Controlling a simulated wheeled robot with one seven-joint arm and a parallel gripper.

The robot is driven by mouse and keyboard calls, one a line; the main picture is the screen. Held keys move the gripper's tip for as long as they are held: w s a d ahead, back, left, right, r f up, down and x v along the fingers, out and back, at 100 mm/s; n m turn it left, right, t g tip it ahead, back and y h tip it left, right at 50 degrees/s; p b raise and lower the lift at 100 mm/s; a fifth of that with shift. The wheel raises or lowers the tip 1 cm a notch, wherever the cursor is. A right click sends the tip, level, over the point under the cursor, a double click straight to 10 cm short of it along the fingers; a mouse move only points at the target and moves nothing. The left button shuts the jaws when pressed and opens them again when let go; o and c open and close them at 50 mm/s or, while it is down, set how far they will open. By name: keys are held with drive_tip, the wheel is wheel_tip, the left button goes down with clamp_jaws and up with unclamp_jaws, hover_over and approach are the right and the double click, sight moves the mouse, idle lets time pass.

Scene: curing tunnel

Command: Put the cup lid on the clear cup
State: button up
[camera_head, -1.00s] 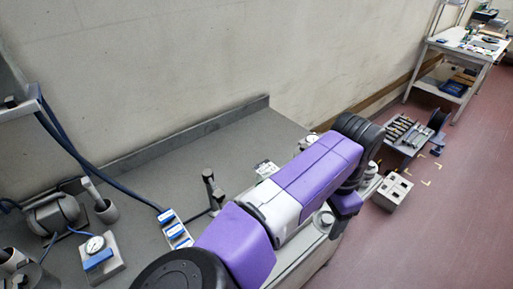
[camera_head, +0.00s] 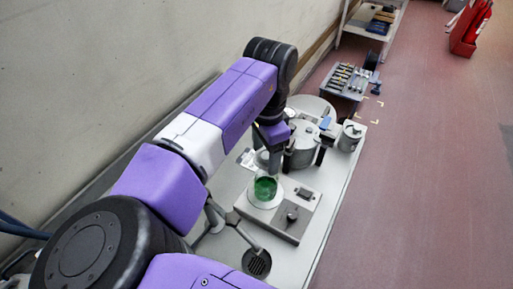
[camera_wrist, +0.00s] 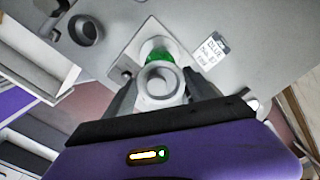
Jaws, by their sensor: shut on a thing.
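The clear cup (camera_head: 265,188) stands upright with green contents on a pale round plate of a flat grey device. In the wrist view the cup (camera_wrist: 160,52) shows partly, just beyond what I hold. My gripper (camera_wrist: 160,90) is shut on the cup lid (camera_wrist: 160,80), a pale grey round piece with a raised ring, between its two dark fingers. The lid overlaps the near part of the cup in that view, and I cannot tell the gap between them. In the head view my gripper's fingers are hard to make out behind the cup.
The device (camera_head: 292,216) under the cup has a dark knob. A large grey round vessel (camera_head: 303,145) and a smaller canister (camera_head: 350,136) stand farther back. A printed card (camera_wrist: 212,48) lies by the cup. Red floor lies right.

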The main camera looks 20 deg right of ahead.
drive_tip(key=shift+f+b, duration=1.9)
drive_tip(key=shift+f, duration=0.4)
drive_tip(key=shift+f+b, duration=0.3)
drive_tip(key=shift+f, duration=0.5)
drive_tip(key=shift+f+p, duration=0.35)
drive_tip(key=shift+f, duration=0.25)
drive_tip(key=o, duration=1.6)
drive_tip(key=shift+r, duration=0.1)
